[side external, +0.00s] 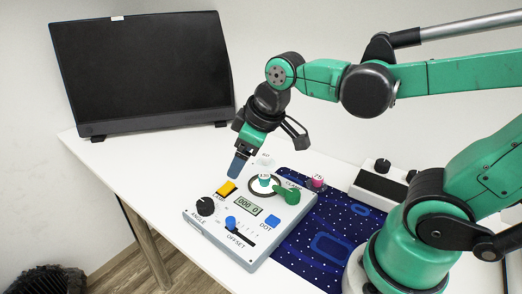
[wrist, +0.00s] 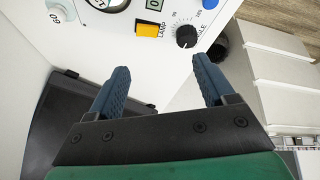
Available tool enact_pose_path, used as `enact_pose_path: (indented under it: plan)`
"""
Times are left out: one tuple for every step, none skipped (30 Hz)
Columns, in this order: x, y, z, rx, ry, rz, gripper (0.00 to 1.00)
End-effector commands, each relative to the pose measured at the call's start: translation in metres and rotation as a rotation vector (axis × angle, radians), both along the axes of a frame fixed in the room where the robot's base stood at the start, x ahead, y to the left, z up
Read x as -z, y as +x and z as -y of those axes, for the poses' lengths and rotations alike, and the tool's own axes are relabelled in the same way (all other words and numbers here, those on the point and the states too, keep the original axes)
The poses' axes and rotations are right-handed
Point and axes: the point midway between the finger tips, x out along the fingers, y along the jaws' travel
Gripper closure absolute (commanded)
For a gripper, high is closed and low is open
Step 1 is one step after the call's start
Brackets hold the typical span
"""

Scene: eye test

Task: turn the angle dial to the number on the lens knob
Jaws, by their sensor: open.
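The angle dial (side external: 205,206) is a black knob at the front left corner of the pale control box (side external: 248,262); the wrist view shows it too (wrist: 187,36), with a white mark and small scale numbers I cannot read surely. A teal lens knob (side external: 264,179) sits in the ring on the box; its number is too small to read surely. A white knob (wrist: 57,14) reading 60 stands behind the box, and a pink one (side external: 317,181) stands to the right. My gripper (side external: 236,168) is open and empty above the box's back left edge, apart from the dial.
The box also bears a yellow lamp button (side external: 226,188), a display (side external: 247,205), a blue slider (side external: 230,222), a blue dot button (side external: 271,220) and a green lever (side external: 288,195). A dark monitor (side external: 142,70) stands behind. The white table (side external: 135,165) is clear at left.

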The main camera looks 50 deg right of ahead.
Motion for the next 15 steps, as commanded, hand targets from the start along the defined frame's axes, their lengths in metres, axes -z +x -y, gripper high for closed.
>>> enact_pose_path:
  plan:
    - [0.000,0.010,-0.005,-0.099,-0.039,-0.048,0.24]
    - [0.002,0.015,-0.008,-0.163,-0.063,-0.078,0.24]
    - [0.004,0.021,-0.012,-0.248,-0.093,-0.117,0.24]
    - [0.006,0.026,-0.015,-0.313,-0.113,-0.147,0.24]
    - [0.009,0.030,-0.018,-0.377,-0.131,-0.176,0.24]
    - [0.013,0.036,-0.023,-0.463,-0.154,-0.212,0.24]
    - [0.017,0.040,-0.026,-0.525,-0.168,-0.239,0.24]
    - [0.020,0.044,-0.029,-0.584,-0.180,-0.263,0.24]
    - [0.025,0.048,-0.032,-0.659,-0.194,-0.293,0.24]
    - [0.029,0.051,-0.035,-0.710,-0.203,-0.314,0.24]
    - [0.032,0.054,-0.037,-0.758,-0.210,-0.331,0.24]
    - [0.037,0.057,-0.040,-0.813,-0.217,-0.352,0.24]
    - [0.040,0.058,-0.042,-0.850,-0.221,-0.367,0.24]
    - [0.042,0.060,-0.043,-0.882,-0.224,-0.377,0.24]
    - [0.045,0.061,-0.045,-0.916,-0.228,-0.390,0.24]
